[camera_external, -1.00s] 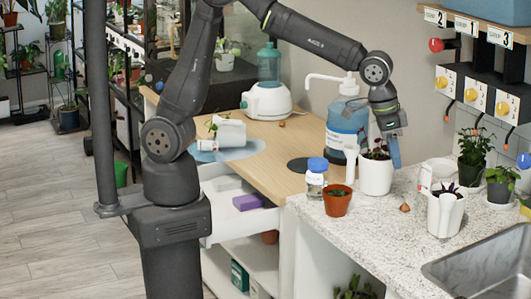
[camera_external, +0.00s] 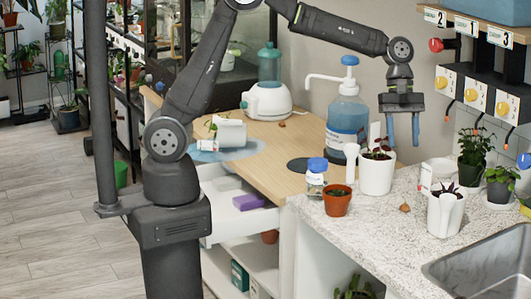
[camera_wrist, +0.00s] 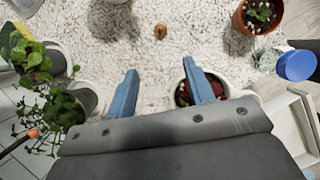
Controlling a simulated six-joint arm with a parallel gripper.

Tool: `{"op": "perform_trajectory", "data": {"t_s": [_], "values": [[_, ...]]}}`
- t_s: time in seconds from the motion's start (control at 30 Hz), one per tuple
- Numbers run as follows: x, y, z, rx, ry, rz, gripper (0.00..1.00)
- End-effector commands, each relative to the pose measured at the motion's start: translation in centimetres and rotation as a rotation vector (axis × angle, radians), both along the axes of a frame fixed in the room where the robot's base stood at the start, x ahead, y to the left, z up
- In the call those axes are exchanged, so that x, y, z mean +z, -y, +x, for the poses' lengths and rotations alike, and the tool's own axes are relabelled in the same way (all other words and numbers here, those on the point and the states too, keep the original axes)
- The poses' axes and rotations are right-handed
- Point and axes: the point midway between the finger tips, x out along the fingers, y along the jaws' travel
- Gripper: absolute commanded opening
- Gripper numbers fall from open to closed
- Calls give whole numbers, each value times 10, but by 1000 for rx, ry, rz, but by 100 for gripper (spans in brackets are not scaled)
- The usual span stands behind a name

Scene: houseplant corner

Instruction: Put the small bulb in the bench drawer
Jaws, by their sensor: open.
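A small brown bulb (camera_external: 405,207) lies on the speckled counter, between the terracotta pot and the white pitcher-like pot. It also shows in the wrist view (camera_wrist: 160,31), at the top middle. Another small brown bulb-like thing (camera_external: 282,124) lies on the wooden bench, too small to tell apart clearly. My gripper (camera_external: 402,143) hangs above the counter, fingers down, open and empty, well above the counter bulb. In the wrist view its blue fingertips (camera_wrist: 160,70) are spread below the bulb in the picture. The bench drawer (camera_external: 240,226) is pulled open, with a purple block (camera_external: 249,202) inside.
A white pot with a reddish plant (camera_external: 376,177), a terracotta pot (camera_external: 337,203) and a blue-capped jar (camera_external: 315,180) stand left of the counter bulb. A white pitcher-like pot (camera_external: 445,215) stands to its right. A large blue pump bottle (camera_external: 347,115) stands behind.

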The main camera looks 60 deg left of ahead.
Motion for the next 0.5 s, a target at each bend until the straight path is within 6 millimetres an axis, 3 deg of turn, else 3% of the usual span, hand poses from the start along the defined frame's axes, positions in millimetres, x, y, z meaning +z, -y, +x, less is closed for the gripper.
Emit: {"op": "perform_trajectory", "data": {"t_s": [0.3, 0.5], "values": [[-65, 25, -12, -5, -3, 2, 48], [-88, 34, -15, -4, 1, 1, 48]]}}
